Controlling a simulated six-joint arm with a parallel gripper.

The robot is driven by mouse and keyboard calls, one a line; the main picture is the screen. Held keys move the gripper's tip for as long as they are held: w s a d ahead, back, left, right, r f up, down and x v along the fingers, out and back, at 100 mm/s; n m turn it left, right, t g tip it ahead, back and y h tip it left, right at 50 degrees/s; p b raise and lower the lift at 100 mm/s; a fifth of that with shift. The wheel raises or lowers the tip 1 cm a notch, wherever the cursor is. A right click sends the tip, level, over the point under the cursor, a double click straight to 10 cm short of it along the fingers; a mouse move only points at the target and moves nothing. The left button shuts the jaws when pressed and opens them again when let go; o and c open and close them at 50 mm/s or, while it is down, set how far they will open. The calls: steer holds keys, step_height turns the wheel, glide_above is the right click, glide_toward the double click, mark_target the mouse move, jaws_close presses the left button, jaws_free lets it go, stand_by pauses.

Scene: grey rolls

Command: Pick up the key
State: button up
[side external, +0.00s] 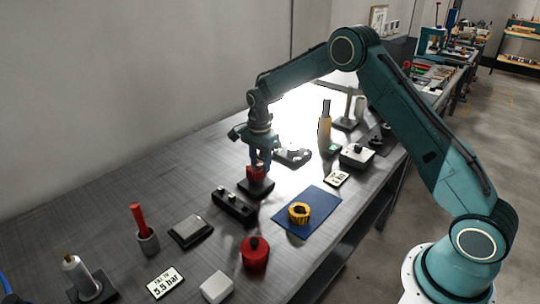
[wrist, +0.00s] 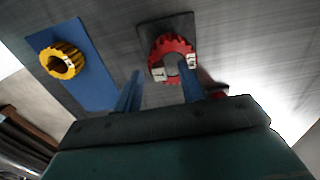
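No plainly key-shaped thing shows in either view. A red notched ring-like piece (side external: 255,173) stands on a dark square base (side external: 258,189) near the middle of the bench. The wrist view shows the same red piece (wrist: 165,43) with small white labels, on its dark plate (wrist: 148,30). My gripper (side external: 261,165) points down right at the red piece. In the wrist view my gripper (wrist: 159,68) has its two blue fingers apart. The right finger overlaps the red piece's lower edge; the left one is beside it. I cannot tell whether they touch it.
A yellow ring (side external: 299,213) lies on a blue mat (side external: 318,202) to the right. A black block (side external: 234,206), a red round knob piece (side external: 255,258) and a grey-topped pad (side external: 190,231) stand nearer the camera.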

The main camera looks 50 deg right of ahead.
jaws_close()
steer(key=shift+r, duration=0.2)
step_height(320, 180, up, 20)
steer(key=shift+f, duration=0.15)
stand_by(0.6)
steer(key=shift+f, duration=0.25)
stand_by(0.4)
glide_above(260, 164)
steer(key=shift+d+f, duration=0.1)
steer(key=shift+f, duration=6.85)
